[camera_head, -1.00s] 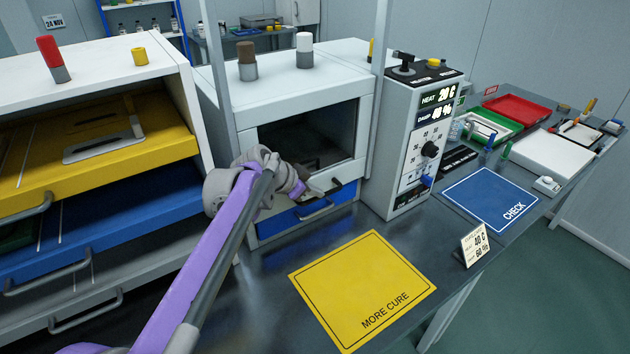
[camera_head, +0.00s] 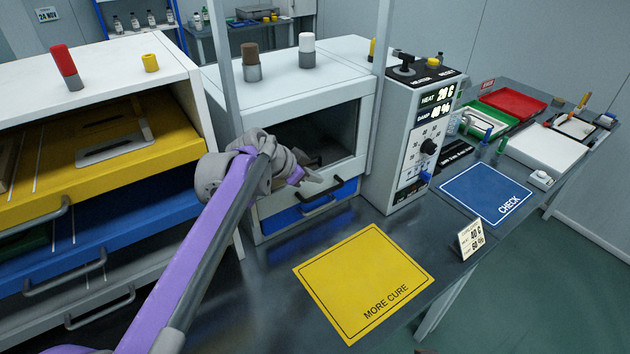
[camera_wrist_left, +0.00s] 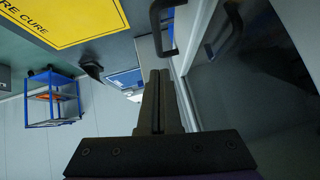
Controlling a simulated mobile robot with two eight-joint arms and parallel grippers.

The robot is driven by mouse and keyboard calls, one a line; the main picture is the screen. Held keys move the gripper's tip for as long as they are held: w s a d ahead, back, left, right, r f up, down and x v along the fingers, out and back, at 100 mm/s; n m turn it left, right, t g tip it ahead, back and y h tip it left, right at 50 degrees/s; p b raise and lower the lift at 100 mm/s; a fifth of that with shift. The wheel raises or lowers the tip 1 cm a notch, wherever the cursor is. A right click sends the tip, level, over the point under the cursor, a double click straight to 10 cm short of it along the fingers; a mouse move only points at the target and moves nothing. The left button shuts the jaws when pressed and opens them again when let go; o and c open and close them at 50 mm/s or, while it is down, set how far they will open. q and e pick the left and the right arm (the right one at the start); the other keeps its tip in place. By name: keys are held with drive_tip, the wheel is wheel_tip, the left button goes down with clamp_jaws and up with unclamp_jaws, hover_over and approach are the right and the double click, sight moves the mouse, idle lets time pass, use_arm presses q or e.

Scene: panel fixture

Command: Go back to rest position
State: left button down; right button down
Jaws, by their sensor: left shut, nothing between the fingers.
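My left gripper (camera_head: 318,186) is in front of the open white cabinet chamber (camera_head: 318,135), near its lower front and the dark handle (camera_head: 330,197) of its blue drawer (camera_head: 285,218). In the left wrist view its fingers (camera_wrist_left: 159,100) are together with nothing between them. A dark handle (camera_wrist_left: 165,30) shows just beyond the fingertips there; I cannot tell whether they touch. My purple left arm comes in from the lower left. My right gripper is not in view.
The yellow MORE CURE mat (camera_head: 350,270) lies bare on the dark bench. The blue CHECK mat (camera_head: 485,193) is bare to the right. The control box (camera_head: 410,145) stands beside the chamber. Pulled-out yellow (camera_head: 160,165) and blue (camera_head: 120,225) drawers are at left.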

use_arm(q)
drive_tip(key=v, duration=0.6)
drive_tip(key=s+a+f+n+y+p, duration=0.1)
drive_tip(key=s+a+f+n, duration=0.3)
drive_tip(key=s, duration=0.6)
drive_tip(key=s+a+f+n+g+y+p, duration=0.1)
drive_tip(key=s+a+f+n+y, duration=0.2)
drive_tip(key=s+f, duration=0.4)
drive_tip(key=s+a+f+n+y+p, duration=0.1)
drive_tip(key=s+a+f+n, duration=0.3)
drive_tip(key=s, duration=1.1)
wheel_tip(320, 180, down, 2)
drive_tip(key=shift+a+f+n+y+p, duration=0.1)
drive_tip(key=shift+a+n+y+p, duration=0.25)
drive_tip(key=shift+y, duration=0.25)
